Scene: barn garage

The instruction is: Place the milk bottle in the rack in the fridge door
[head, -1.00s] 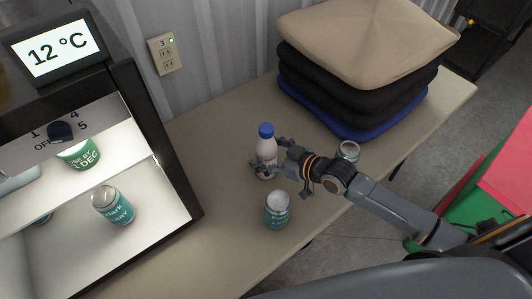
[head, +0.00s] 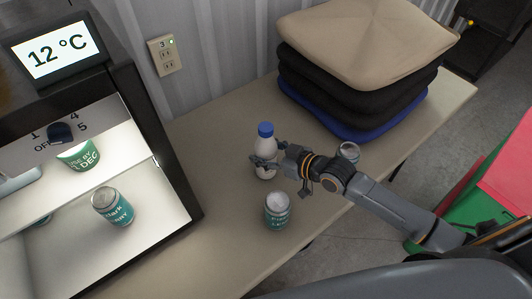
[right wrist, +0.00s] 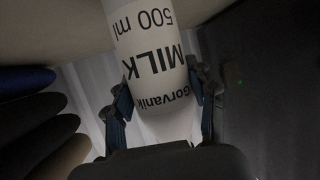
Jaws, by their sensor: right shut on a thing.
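The milk bottle (head: 265,141) is white with a blue cap and stands upright on the table in the head view. My right gripper (head: 266,158) is shut on its body from the right. In the right wrist view the bottle (right wrist: 150,45), with its MILK 500 ml label, is between the two fingers of the gripper (right wrist: 161,86). The fridge (head: 160,150) is at the left with its lit inside showing. I cannot make out the door rack. My left gripper is not in view.
A teal can (head: 277,212) stands in front of the bottle, and another can (head: 349,152) is behind my right wrist. Stacked cushions (head: 365,45) fill the back of the table. A can (head: 112,206) and a green tub (head: 78,154) are in the fridge. Bare table (head: 215,160) lies between fridge and bottle.

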